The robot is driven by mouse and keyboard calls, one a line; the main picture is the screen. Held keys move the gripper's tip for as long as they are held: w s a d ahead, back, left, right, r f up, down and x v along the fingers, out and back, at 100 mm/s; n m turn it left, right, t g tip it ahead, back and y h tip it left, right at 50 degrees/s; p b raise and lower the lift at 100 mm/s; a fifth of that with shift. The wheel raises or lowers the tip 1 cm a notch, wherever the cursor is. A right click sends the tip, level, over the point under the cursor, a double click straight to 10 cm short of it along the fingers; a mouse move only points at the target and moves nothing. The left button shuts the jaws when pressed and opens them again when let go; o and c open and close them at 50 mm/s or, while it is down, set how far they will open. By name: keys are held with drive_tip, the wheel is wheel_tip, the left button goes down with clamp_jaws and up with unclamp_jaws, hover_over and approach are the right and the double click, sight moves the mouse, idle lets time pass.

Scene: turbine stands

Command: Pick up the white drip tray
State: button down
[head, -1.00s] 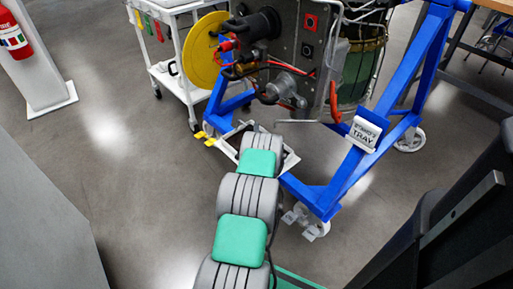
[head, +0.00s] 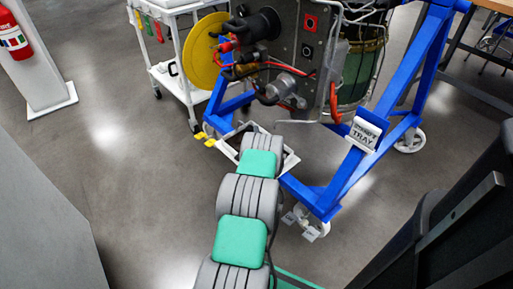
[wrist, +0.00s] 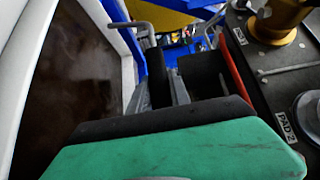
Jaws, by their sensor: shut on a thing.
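The white drip tray (head: 226,152) is low under the engine, inside the blue stand. My arm covers its middle in the head view, so only its left edge and right corner show. In the wrist view its white rim (wrist: 119,65) borders a dark brown inside at the left. My gripper (wrist: 185,80) is at the tray's right side in the wrist view and is shut on it. The fingertips and the exact grip point are partly hidden by the green and black wrist cover. The head view hides the gripper behind my arm.
The engine (head: 295,60) hangs close above and right of the tray. A white cart (head: 185,75) stands behind at left. The floor (head: 140,180) at left is clear.

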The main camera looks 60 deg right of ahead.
drive_tip(key=shift+r, duration=0.15)
idle(0.8)
drive_tip(key=shift+r+p, duration=0.5)
drive_tip(key=shift+r, duration=0.4)
drive_tip(key=s+a+r+p, duration=0.2)
drive_tip(key=s+a+r, duration=0.4)
drive_tip(key=a+r, duration=0.5)
drive_tip(key=shift+s+a+p, duration=0.25)
drive_tip(key=shift+a+p, duration=0.1)
drive_tip(key=shift+a, duration=0.35)
drive_tip(key=c, duration=1.8)
unclamp_jaws()
drive_tip(key=shift+c, duration=0.2)
clamp_jaws()
